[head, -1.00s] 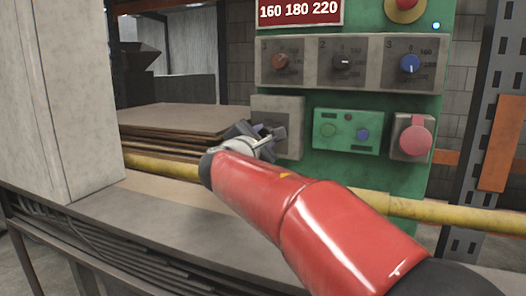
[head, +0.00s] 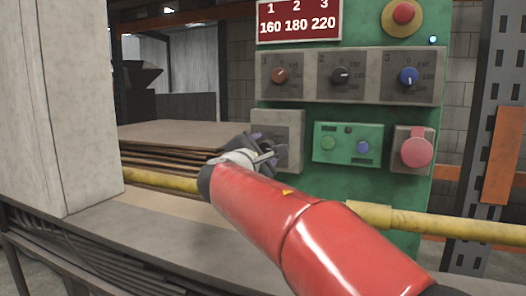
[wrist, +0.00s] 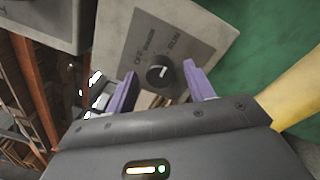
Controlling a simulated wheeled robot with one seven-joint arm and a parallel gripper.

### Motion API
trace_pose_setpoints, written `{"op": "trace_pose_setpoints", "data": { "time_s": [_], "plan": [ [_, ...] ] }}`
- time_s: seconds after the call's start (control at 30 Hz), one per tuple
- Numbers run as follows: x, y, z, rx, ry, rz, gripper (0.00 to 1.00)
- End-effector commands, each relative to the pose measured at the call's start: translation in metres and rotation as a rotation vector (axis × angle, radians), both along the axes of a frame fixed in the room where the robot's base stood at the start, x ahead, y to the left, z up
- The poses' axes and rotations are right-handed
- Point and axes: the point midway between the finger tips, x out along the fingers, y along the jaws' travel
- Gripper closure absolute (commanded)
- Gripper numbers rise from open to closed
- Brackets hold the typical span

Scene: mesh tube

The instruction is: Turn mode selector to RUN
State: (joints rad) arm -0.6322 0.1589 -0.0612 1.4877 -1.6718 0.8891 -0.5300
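The mode selector is a black round knob (wrist: 159,75) on a grey plate (wrist: 205,35) in the wrist view. Its white pointer mark points up in the picture, between the OFF lettering on the left and RUN on the right. My gripper (wrist: 160,69) is open, with one purple finger on each side of the knob in this view. I cannot tell whether the fingertips reach around the knob or touch it. In the head view the selector's grey box (head: 291,128) is partly covered by my gripper (head: 272,152), and the knob is hidden.
Three dials (head: 345,75) sit above the selector box. A green button box (head: 347,145), a red round knob (head: 417,148) and a red emergency button (head: 404,13) are nearby. A yellow rail (head: 450,223) runs below. Stacked sheets (head: 165,140) lie to the left.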

Motion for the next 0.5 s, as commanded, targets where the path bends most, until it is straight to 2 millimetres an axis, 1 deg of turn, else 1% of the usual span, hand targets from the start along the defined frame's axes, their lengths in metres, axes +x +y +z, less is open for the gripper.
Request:
{"op": "trace_pose_setpoints", "data": {
  "time_s": [0.27,0.37,0.5],
  "plan": [
    [-0.002,0.001,0.000,-0.001,0.001,0.001,0.47],
    [-0.012,0.004,0.000,0.001,-0.001,0.003,0.47],
    [-0.035,0.012,-0.001,0.001,-0.001,0.003,0.47]
  ]
}}
